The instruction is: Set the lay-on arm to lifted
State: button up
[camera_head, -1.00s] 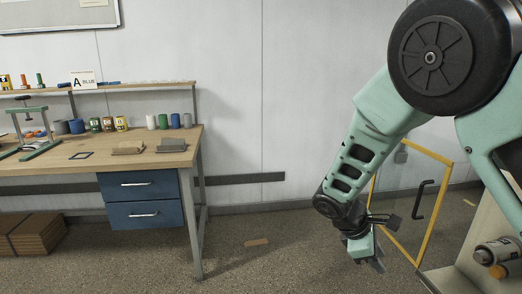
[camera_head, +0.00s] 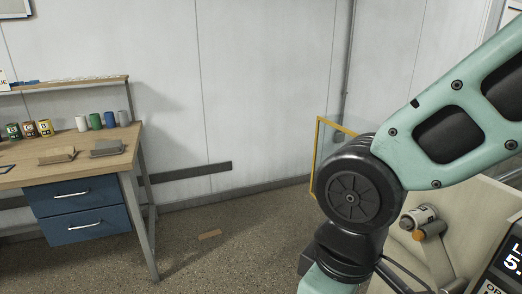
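I cannot make out the lay-on arm in this view. At the right stands a beige machine (camera_head: 470,200), partly hidden behind my arm. It carries a metal cylinder with an orange part (camera_head: 422,220) and a dark display panel (camera_head: 508,262) cut off by the right edge. My arm crosses the right half of the picture and bends downward at its black joint. My gripper is below the bottom edge, out of view.
A yellow-framed clear guard (camera_head: 317,155) stands behind my arm. A wooden workbench (camera_head: 100,155) with blue drawers (camera_head: 78,205), cans and blocks is at the left.

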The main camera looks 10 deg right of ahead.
aim_at(425, 232)
jog(key=z, duration=1.1)
jog(key=i+j+z, duration=0.2)
jog(key=j, duration=0.2)
jog(key=k+j+z, duration=0.2)
jog(key=j, duration=0.15)
jog(key=i+j, duration=0.05)
jog(key=i, duration=0.05)
